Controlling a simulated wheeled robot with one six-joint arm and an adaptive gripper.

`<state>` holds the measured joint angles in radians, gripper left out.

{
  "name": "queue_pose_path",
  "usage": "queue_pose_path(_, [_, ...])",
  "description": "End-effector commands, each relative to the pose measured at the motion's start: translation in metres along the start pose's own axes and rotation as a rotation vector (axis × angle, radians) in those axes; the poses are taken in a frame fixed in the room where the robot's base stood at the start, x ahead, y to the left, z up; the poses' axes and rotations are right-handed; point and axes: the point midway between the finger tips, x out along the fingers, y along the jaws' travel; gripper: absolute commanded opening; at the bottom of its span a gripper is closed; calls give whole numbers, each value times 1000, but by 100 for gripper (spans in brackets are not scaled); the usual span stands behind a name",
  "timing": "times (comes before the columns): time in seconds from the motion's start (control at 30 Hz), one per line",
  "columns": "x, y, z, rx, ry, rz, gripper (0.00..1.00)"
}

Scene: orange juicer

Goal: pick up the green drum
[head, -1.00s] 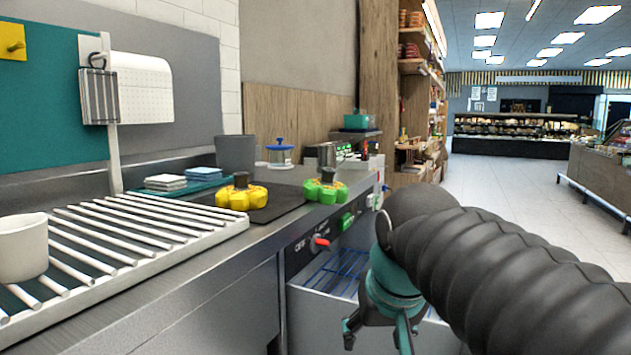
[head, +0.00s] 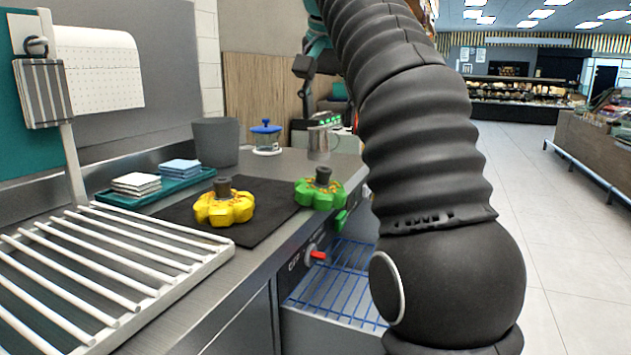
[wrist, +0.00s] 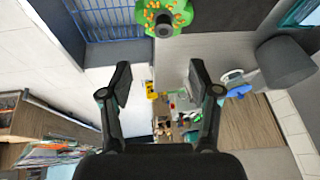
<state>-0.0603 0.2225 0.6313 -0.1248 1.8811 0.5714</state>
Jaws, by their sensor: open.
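The green drum (head: 320,190) is lobed, with a dark knob on top. In the wrist view the green drum (wrist: 164,14) shows at the top edge, partly cut off, beyond my open fingertips. My gripper (wrist: 159,82) is open with nothing between its fingers. In the head view my gripper (head: 305,85) is raised above and behind the drum, partly hidden by my arm.
A yellow drum (head: 224,205) sits left of the green one on the black mat (head: 262,225). Behind stand a grey bin (head: 216,142) and a blue-lidded jar (head: 266,138). A white rack (head: 120,262) fills the left. A blue wire basket (head: 335,285) is below the counter edge.

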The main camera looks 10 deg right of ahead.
Motion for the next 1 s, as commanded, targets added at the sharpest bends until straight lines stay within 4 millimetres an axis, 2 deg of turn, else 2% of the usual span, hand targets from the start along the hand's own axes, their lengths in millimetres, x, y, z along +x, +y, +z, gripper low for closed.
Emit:
queue_pose_path(0.13, [0, -2, -3, 12, -1, 2, 62])
queue_pose_path(0.27, [10, -2, -3, 13, -2, 3, 62])
queue_pose_path(0.7, [66, -2, -2, 12, -2, 2, 62])
queue_pose_path(1.0, [87, -2, -1, 12, 0, 0, 62])
